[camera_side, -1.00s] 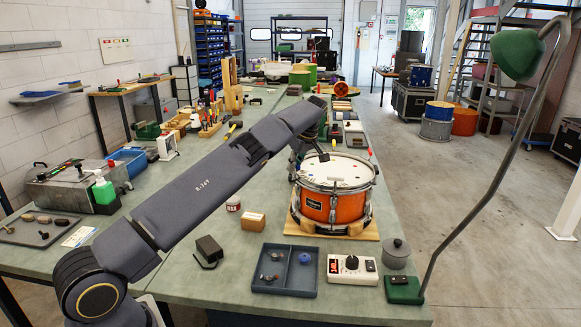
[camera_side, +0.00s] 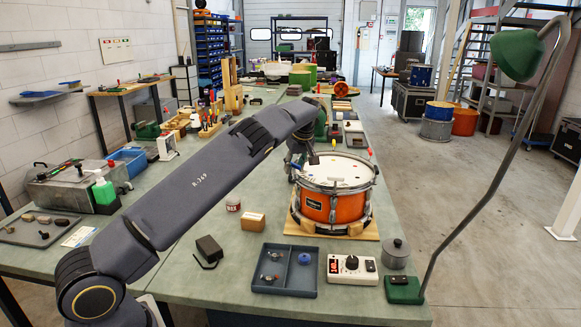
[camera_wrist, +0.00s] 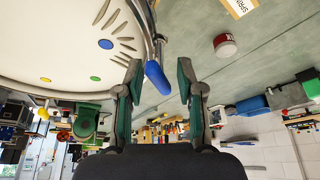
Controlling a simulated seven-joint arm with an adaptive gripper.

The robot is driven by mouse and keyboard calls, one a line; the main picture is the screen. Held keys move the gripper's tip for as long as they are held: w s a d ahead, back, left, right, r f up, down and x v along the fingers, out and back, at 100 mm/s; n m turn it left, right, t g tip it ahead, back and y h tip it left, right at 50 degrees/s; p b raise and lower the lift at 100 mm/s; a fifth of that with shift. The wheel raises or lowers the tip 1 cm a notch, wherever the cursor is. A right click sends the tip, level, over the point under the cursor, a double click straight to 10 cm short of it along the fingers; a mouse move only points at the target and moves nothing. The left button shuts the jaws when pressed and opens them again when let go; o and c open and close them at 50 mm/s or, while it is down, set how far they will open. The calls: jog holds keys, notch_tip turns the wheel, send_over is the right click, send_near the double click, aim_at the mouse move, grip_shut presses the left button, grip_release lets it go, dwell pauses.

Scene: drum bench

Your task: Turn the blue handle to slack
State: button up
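The blue handle (camera_wrist: 157,77) shows in the wrist view at the drum's rim, a small rounded lever on a metal fitting. My gripper (camera_wrist: 158,68) is open, with one green-padded finger on each side of the handle. Gaps show between the handle and both fingers in this view; depth is hard to judge. The orange drum (camera_side: 334,207) stands on a wooden board in the side view, with my gripper (camera_side: 312,158) at its far left rim. The white drumhead (camera_wrist: 60,45) carries coloured dots and grey stripes.
A yellow handle (camera_wrist: 42,114) and a red handle (camera_side: 370,153) stand at other places on the rim. A red and white tin (camera_side: 233,204) and a small wooden box (camera_side: 251,222) stand left of the drum. A blue-grey tray (camera_side: 285,284) lies in front.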

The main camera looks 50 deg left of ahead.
jog(key=m+t, duration=0.1)
jog(key=m, duration=0.3)
jog(key=shift+m+t+h, duration=0.4)
jog(key=m, duration=0.2)
jog(key=m+t+h, duration=0.1)
jog(key=m, duration=0.2)
jog(key=shift+h, duration=0.3)
jog(key=v, duration=1.6)
jog(key=w+d+f+m+g+y, duration=0.2)
jog(key=d+m+y, duration=0.2)
jog(key=d+m, duration=0.55)
notch_tip(320, 180, up, 8)
jog(key=w+a+m+y, duration=0.1)
jog(key=m+y, duration=0.6)
jog(key=m, duration=0.8)
jog(key=shift+w+a+f, duration=0.25)
jog(key=shift+a, duration=0.15)
jog(key=shift+m, duration=0.25)
